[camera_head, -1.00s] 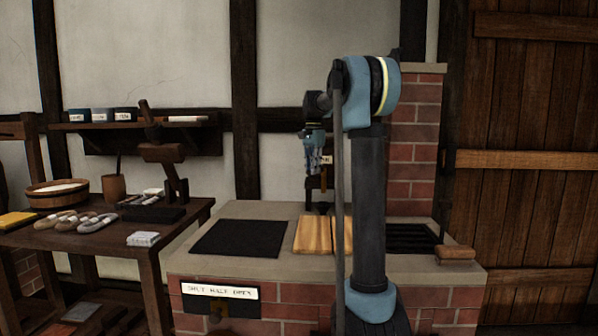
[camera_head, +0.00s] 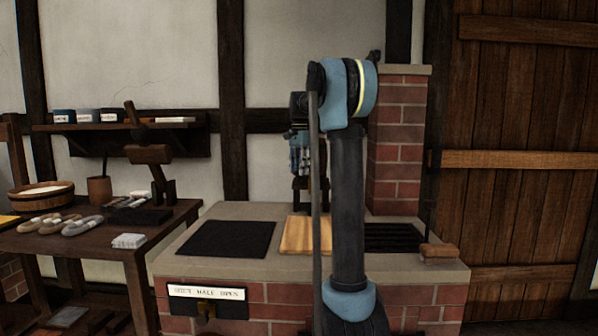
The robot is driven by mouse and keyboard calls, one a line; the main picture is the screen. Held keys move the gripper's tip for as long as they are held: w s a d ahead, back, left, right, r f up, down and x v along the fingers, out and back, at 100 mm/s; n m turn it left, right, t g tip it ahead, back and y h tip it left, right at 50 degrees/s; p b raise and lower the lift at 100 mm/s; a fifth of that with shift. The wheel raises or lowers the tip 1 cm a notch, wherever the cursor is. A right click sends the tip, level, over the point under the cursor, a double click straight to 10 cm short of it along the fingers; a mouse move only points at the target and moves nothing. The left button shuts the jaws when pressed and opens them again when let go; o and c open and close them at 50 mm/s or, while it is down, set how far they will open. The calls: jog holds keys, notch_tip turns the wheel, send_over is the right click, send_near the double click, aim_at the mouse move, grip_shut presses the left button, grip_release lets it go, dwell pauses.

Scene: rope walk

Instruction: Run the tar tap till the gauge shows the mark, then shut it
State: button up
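My gripper (camera_head: 300,160) hangs over the back of the brick hearth, in front of a dark upright stand (camera_head: 312,190) by the wall. It is small and partly covered by my own arm, so I cannot tell whether its fingers are open or shut, or whether it touches the stand. A label plate (camera_head: 207,293) on the hearth's front reads "SHUT HALF OPEN", with a small brass-coloured piece (camera_head: 206,312) below it. I cannot make out a tar tap or a gauge; my arm hides part of the stand.
The brick hearth (camera_head: 205,212) carries a black mat (camera_head: 227,239), a wooden board (camera_head: 297,236) and a dark grate (camera_head: 393,238). A wooden handle (camera_head: 439,251) juts out at right. A table (camera_head: 95,244) with rope coils (camera_head: 85,224) stands left; a shelf (camera_head: 190,125) hangs above.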

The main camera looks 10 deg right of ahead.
notch_tip(320, 180, up, 12)
dwell(0.6)
jog(key=shift+f, duration=0.1)
